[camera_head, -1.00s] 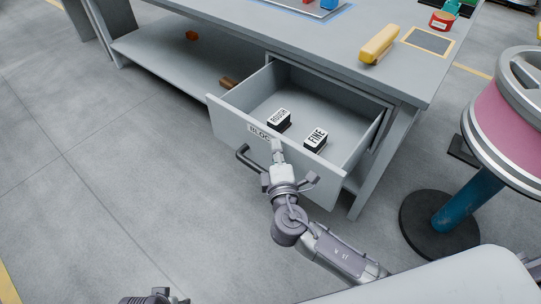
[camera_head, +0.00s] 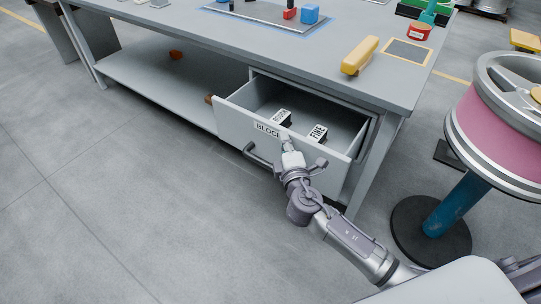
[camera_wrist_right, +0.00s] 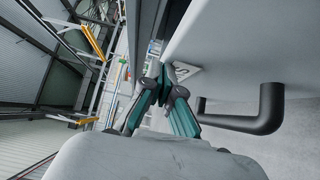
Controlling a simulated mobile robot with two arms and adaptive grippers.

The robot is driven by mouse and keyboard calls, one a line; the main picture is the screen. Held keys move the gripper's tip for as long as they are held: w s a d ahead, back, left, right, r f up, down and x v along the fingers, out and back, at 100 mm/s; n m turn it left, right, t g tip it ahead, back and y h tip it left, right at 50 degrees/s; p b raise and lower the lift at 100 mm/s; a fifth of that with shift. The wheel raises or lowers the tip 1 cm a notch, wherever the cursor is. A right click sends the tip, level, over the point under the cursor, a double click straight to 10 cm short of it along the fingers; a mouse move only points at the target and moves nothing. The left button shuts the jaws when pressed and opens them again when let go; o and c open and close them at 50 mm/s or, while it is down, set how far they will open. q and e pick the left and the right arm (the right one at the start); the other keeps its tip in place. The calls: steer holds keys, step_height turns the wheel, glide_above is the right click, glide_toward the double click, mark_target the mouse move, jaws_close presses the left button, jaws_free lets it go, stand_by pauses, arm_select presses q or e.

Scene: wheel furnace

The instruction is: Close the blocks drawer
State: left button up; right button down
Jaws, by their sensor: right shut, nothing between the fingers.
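The blocks drawer (camera_head: 240,129) is partly open under the workbench, its front labelled "BLOC…" and the rest of the label hidden by my gripper. Two dark blocks with white labels lie inside: a block whose label is hard to read (camera_head: 281,118) and one marked FINE (camera_head: 317,133). My right gripper (camera_head: 287,143) is shut and empty, its tips at the drawer front above the dark bar handle (camera_head: 258,160). In the right wrist view the shut fingers (camera_wrist_right: 163,72) are at the drawer's front panel, beside the label, with the handle (camera_wrist_right: 262,112) to the right. My left gripper is out of view.
A pink-banded wheel (camera_head: 500,125) on a blue post stands at right. The floor at left is clear.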

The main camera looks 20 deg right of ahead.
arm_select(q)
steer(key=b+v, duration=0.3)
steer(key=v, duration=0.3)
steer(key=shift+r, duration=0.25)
arm_select(e)
steer(key=w+d, duration=1.1)
steer(key=d, duration=0.3)
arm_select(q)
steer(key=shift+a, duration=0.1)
arm_select(e)
steer(key=shift+s+f, duration=0.1)
